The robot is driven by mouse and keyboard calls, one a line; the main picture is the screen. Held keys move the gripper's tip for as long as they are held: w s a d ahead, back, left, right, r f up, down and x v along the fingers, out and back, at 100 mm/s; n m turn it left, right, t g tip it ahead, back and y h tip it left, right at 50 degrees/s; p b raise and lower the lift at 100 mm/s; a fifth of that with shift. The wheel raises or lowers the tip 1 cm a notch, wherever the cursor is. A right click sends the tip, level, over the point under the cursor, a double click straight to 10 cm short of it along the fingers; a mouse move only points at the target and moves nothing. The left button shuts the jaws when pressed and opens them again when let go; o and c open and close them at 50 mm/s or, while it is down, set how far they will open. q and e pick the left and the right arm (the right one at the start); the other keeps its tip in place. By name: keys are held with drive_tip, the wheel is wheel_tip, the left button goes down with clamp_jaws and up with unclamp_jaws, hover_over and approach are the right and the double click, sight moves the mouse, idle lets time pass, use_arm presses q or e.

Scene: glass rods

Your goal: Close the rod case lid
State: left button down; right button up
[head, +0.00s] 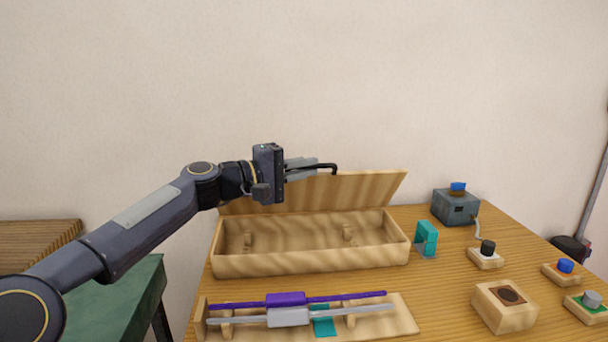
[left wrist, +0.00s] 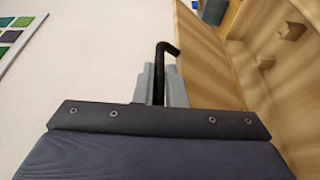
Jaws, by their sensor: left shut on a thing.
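The wooden rod case (head: 310,262) stands on the table. Its lid (head: 360,190) is open, raised at the back and leaning toward the wall. The inside of the case shows two small wooden rests and no rod. My left gripper (head: 308,166) is above the lid's left half, shut on a black hooked rod (head: 327,167). In the left wrist view the hooked rod (left wrist: 160,75) stands between the fingers, its bent end close to the edge of the lid (left wrist: 205,60). I cannot tell whether it touches the lid. My right gripper is not in view.
In front of the case, a wooden rack (head: 395,325) holds a purple rod (head: 350,297) and a grey rod (head: 350,310). A teal stand (head: 427,238) is close to the case's right end. A grey box (head: 455,207), wooden block (head: 503,308) and several knobbed blocks are farther right.

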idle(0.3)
use_arm(q)
drive_tip(key=c, duration=1.8)
unclamp_jaws()
drive_tip(key=shift+o, duration=0.2)
drive_tip(key=b+v, duration=0.1)
drive_tip(key=v, duration=0.6)
drive_tip(key=shift+s+a, duration=0.2)
drive_tip(key=shift+a, duration=0.15)
drive_tip(key=shift+f, duration=0.1)
